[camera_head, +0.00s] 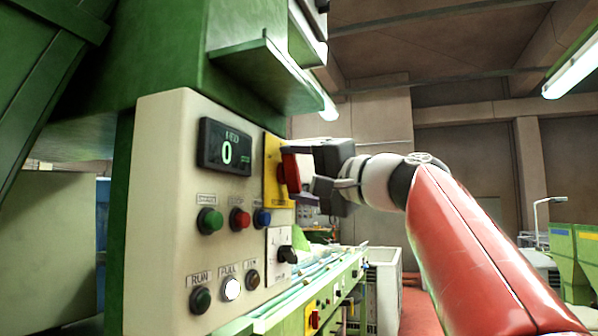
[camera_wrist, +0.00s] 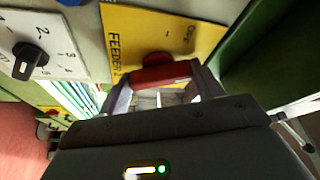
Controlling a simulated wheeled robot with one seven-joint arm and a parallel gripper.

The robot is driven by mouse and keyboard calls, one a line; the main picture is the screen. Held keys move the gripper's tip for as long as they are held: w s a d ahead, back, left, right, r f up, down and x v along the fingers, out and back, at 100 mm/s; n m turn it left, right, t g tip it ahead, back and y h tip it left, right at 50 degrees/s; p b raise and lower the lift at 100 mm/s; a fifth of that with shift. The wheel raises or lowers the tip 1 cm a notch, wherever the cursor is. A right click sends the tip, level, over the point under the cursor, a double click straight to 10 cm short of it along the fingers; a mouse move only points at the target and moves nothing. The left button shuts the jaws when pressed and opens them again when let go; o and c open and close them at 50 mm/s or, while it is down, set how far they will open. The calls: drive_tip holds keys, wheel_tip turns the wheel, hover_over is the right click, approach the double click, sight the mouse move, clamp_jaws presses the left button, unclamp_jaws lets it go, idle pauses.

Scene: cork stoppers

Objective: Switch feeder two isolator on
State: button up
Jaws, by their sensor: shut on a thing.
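The isolator is a red rotary handle (camera_head: 290,174) on a yellow plate (camera_head: 271,160) at the right edge of the cream panel. In the wrist view the plate (camera_wrist: 138,32) reads "FEEDER", with its number not legible, and "OFF" near its far right corner. My gripper (camera_head: 308,172) reaches the handle from the right. In the wrist view my gripper (camera_wrist: 164,80) has one finger at each end of the red handle (camera_wrist: 166,74) and is shut on it. The handle lies roughly across that view. In the head view it stands nearly upright.
The cream panel (camera_head: 160,180) carries a display (camera_head: 225,146) reading 0, several push buttons and a black selector knob (camera_head: 287,254). The knob (camera_wrist: 27,57) also shows in the wrist view. Another red switch (camera_head: 315,319) on yellow sits lower right. A green shelf (camera_head: 265,75) overhangs the panel.

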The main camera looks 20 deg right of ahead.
drive_tip(key=m, duration=0.2)
drive_tip(key=m+g+h, duration=0.1)
drive_tip(key=m, duration=0.2)
drive_tip(key=shift+h, duration=0.3)
idle(0.4)
drive_tip(key=o, duration=1)
drive_tip(key=shift+r, duration=0.1)
drive_tip(key=v, duration=0.8)
drive_tip(key=shift+w+b, duration=0.1)
drive_tip(key=shift+b, duration=0.2)
